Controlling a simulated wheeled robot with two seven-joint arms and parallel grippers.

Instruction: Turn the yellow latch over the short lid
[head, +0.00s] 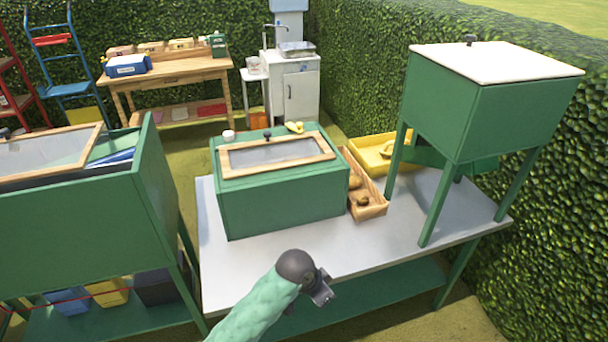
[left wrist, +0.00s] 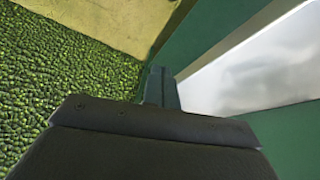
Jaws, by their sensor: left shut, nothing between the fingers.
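The green box (head: 275,203) stands on the grey table. Its short lid has a wooden frame (head: 240,172), a grey panel and a dark knob (head: 267,134). A small yellow piece, seemingly the latch (head: 294,127), shows at the back of the box's top, just behind the lid frame; I cannot tell whether it overlaps the lid. My left gripper (head: 322,291) is dark and shut, with nothing held, in front of the box near the table's front edge. In the left wrist view its dark fingers (left wrist: 160,88) show, but no latch. My right gripper is out of view.
A wooden tray (head: 374,211) with brownish pieces and a yellow tray (head: 362,140) stand right of the box. A tall green stand with a white top (head: 497,60) is at the right. Another green box (head: 153,190) is at the left. The grey table front (head: 240,265) is clear.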

